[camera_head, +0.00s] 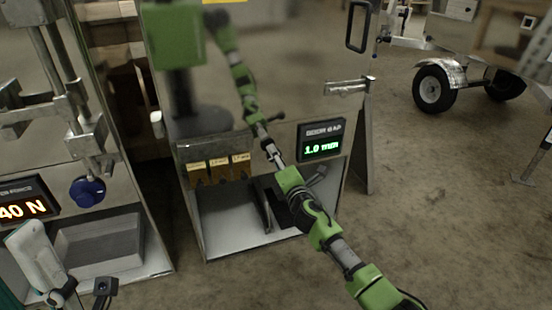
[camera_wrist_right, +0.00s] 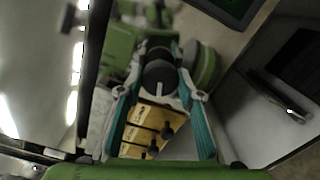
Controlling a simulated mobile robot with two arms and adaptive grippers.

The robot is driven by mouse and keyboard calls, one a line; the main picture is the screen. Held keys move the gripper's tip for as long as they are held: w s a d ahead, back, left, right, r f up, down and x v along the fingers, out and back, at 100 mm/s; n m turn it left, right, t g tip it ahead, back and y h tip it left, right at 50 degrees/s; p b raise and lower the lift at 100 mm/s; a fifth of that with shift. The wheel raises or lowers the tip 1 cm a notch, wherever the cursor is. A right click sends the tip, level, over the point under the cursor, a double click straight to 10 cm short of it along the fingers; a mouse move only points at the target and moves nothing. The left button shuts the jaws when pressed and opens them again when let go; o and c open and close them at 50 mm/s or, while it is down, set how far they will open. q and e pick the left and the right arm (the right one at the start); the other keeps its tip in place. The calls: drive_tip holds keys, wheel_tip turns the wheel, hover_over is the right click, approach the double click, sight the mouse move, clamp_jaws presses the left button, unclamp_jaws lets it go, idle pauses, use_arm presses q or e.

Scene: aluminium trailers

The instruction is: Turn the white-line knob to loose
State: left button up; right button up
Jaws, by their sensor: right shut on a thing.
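The white-line knob (camera_wrist_right: 160,80) is black and round, with a short white line on its face. In the right wrist view it sits between the two teal-padded fingers of my right gripper (camera_wrist_right: 162,98), which is shut on it. In the head view my right gripper (camera_head: 262,138) reaches the shiny steel panel (camera_head: 270,75) from the lower right; the knob is too small and covered to make out there. A green display (camera_head: 321,142) beside it reads 1.0, with blurred unit letters. A pale part (camera_head: 38,262) at the lower left looks like my left gripper; its opening is unclear.
A blue knob (camera_head: 88,191) and a 40 N display (camera_head: 25,200) stand left. The panel mirrors my arm. Open floor (camera_head: 440,210) lies right, with a wheeled trailer (camera_head: 440,85) behind.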

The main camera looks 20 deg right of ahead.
drive_tip(key=o, duration=1.1)
drive_tip(key=s, duration=1.2)
drive_tip(key=shift+d, duration=0.15)
